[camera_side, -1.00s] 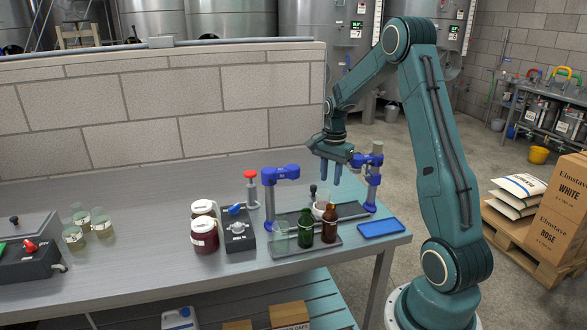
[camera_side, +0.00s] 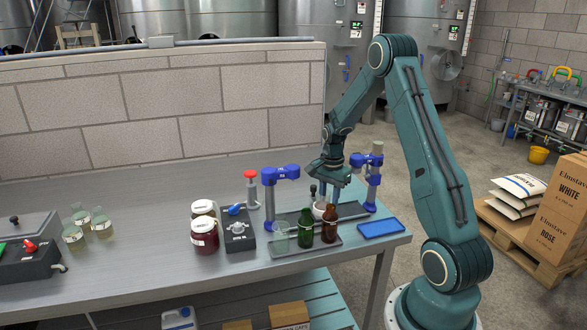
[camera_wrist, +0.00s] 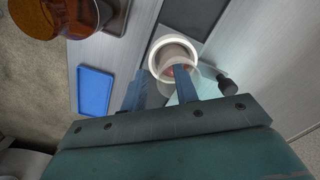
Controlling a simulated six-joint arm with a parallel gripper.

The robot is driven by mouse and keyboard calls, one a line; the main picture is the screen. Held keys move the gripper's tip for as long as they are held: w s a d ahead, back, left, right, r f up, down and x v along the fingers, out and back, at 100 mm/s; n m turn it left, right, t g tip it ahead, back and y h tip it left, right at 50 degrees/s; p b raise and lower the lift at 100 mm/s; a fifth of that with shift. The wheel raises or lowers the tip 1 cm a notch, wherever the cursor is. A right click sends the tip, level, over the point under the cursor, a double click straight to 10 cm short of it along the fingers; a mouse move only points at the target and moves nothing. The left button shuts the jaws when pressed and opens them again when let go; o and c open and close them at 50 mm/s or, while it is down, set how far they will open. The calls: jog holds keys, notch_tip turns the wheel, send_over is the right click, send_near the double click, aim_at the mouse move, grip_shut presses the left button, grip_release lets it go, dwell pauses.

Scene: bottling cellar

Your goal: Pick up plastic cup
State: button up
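A small pale cup (camera_side: 318,211) stands on the bench between the blue-headed posts, behind the bottles. The wrist view shows its white round rim (camera_wrist: 155,52) and a reddish inside. My gripper (camera_side: 329,199) points down right at the cup, and its fingers hide part of it. In the wrist view my gripper (camera_wrist: 162,84) has its two blue fingers apart with nothing clamped between them. One fingertip overlaps the cup's near rim and opening; I cannot tell whether it touches. A clear, cup-like vessel (camera_side: 280,238) stands farther left on the front tray.
A green bottle (camera_side: 306,228) and a brown bottle (camera_side: 329,226) stand close in front of the cup. Blue-headed posts (camera_side: 269,200) (camera_side: 374,185) flank it. A blue tray (camera_side: 381,228) lies at right. A black knob (camera_wrist: 228,85) is close to the fingers.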

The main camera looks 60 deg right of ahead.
jog(key=shift+f, duration=0.65)
grip_shut()
